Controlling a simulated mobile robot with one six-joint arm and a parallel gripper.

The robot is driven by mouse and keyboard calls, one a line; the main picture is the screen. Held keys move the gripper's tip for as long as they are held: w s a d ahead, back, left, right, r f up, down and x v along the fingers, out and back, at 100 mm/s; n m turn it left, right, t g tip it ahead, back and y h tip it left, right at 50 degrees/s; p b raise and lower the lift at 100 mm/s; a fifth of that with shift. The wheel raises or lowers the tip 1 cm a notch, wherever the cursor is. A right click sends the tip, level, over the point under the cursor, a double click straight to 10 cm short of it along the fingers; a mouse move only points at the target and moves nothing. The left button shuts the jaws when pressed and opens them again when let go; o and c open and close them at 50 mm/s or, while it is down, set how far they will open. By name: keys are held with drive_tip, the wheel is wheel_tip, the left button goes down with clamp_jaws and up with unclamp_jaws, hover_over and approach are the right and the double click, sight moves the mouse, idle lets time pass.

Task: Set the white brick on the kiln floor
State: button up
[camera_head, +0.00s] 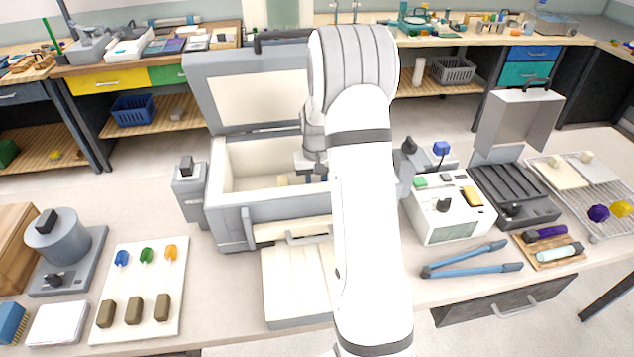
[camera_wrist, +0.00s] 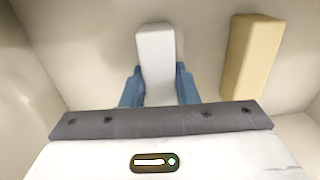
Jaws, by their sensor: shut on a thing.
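The kiln (camera_head: 232,228) stands open in the middle of the bench, its lid raised at the back. My gripper (camera_wrist: 158,88) is inside the chamber, its blue fingers shut on the white brick (camera_wrist: 156,50), one on each side. The kiln floor (camera_wrist: 205,62) lies under and around the brick. I cannot tell whether the brick touches the floor. A cream brick (camera_wrist: 252,58) lies to the right of the white brick in the wrist view, apart from it. In the head view my arm hides the white brick and much of the chamber.
The chamber walls (camera_head: 226,165) stand close around my gripper. A white control box (camera_head: 447,210) is right of the kiln. Blue tongs (camera_head: 470,260) lie front right. A white board (camera_head: 150,280) with coloured pieces lies front left.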

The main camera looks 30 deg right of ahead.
sight(316, 182)
drive_tip(key=shift+f, duration=0.2)
drive_tip(key=o, duration=1.1)
drive_tip(key=shift+r, duration=0.1)
drive_tip(key=shift+c, duration=0.2)
wheel_tip(316, 182, up, 8)
drive_tip(key=shift+f+b, duration=0.25)
drive_tip(key=shift+b, duration=0.3)
drive_tip(key=s+a+r+n+t, duration=0.1)
drive_tip(key=s+a+r, duration=0.5)
drive_tip(key=r, duration=0.1)
drive_tip(key=s+a+r+n+t, duration=0.1)
drive_tip(key=s+a, duration=0.4)
drive_tip(key=s, duration=0.5)
drive_tip(key=s+a+r+n+t, duration=0.1)
drive_tip(key=s+a, duration=0.4)
drive_tip(key=s, duration=0.5)
drive_tip(key=shift+v, duration=0.75)
drive_tip(key=shift+s, duration=0.1)
